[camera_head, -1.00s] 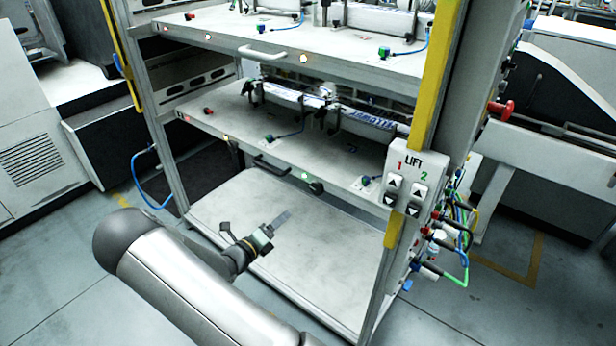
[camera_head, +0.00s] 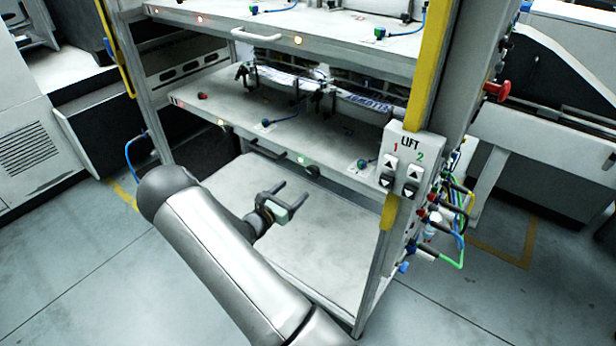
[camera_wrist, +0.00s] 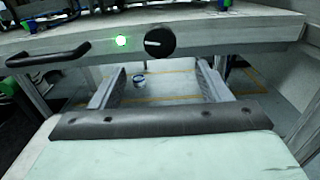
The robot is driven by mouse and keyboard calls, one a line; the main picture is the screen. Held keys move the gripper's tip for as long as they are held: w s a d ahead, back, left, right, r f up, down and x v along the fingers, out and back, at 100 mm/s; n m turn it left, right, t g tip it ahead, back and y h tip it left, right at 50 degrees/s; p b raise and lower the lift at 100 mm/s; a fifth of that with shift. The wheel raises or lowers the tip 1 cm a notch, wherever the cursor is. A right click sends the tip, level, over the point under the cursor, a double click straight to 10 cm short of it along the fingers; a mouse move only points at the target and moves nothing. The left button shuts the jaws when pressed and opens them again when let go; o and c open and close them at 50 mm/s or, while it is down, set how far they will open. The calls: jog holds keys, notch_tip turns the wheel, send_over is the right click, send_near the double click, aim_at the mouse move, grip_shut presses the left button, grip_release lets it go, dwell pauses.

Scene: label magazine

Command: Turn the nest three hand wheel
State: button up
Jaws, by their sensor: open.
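A black round hand wheel (camera_wrist: 160,41) with a pale line across its face sits on the front edge of the middle shelf in the wrist view. It shows small and dark in the head view (camera_head: 313,170). No number is readable on it. My gripper (camera_head: 297,189) is open and empty, its two fingers pointing towards that shelf edge from slightly below. In the wrist view, my gripper (camera_wrist: 160,68) has a finger on each side, and the wheel lies ahead, above and between the fingertips, apart from them.
A lit green lamp (camera_wrist: 121,41) and a dark bar handle (camera_wrist: 48,55) are left of the wheel on the same edge. The lower platform (camera_head: 335,235) is bare. A frame post with a LIFT switch box (camera_head: 402,168) stands to the right.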

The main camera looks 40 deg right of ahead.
aim_at(311, 175)
jog(key=x, duration=0.9)
jog(key=shift+p, duration=0.3)
jog(key=c, duration=1)
